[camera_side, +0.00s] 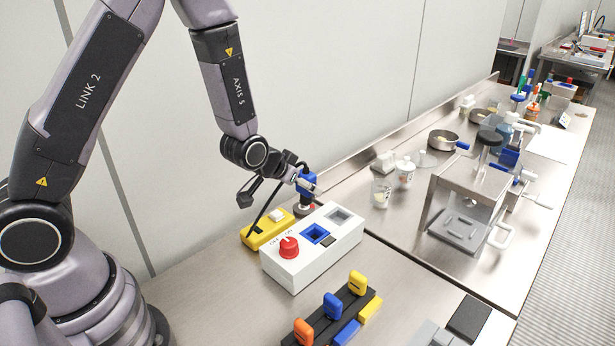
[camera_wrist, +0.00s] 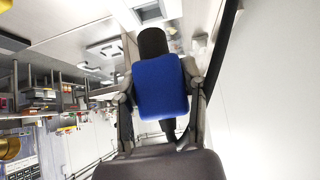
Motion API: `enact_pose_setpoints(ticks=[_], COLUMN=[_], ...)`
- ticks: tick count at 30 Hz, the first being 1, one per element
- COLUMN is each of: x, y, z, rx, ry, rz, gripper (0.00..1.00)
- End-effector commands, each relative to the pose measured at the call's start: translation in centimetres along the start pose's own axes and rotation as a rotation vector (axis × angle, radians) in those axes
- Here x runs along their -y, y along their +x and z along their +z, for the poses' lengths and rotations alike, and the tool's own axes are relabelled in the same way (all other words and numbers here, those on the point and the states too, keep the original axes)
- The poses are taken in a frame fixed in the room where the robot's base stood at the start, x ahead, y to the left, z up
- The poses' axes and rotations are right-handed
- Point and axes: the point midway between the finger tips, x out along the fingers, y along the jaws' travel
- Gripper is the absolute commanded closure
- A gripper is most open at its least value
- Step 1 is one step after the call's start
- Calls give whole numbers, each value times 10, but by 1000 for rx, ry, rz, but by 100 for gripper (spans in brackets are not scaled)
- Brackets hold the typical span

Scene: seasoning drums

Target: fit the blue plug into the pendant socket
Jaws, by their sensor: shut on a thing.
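My gripper (camera_side: 303,184) is shut on a blue plug (camera_side: 308,178), held up behind the white box. In the wrist view the plug's blue body (camera_wrist: 160,88) sits between my two fingers, with a black round end beyond it. The plug is apart from both openings. I cannot tell which opening is the pendant socket. A yellow unit (camera_side: 262,235) lies behind the box; a black cable runs down toward it.
A black rack (camera_side: 333,325) with orange, blue and yellow upright pieces stands in front of the box. Jars (camera_side: 382,192) and a metal stand (camera_side: 465,215) are to the right. A wall is close behind. Bare steel table lies left of the box.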

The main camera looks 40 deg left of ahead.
Motion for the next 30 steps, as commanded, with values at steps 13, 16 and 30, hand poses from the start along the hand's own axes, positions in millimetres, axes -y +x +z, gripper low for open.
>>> enact_pose_setpoints(ticks=[13, 16, 30], x=[-8, -11, -12], y=[11, 24, 30], z=[5, 3, 7], rx=[-1, -2, 0], ry=[-1, -1, -2], rz=[-2, -3, -4], gripper=[95, 95, 95])
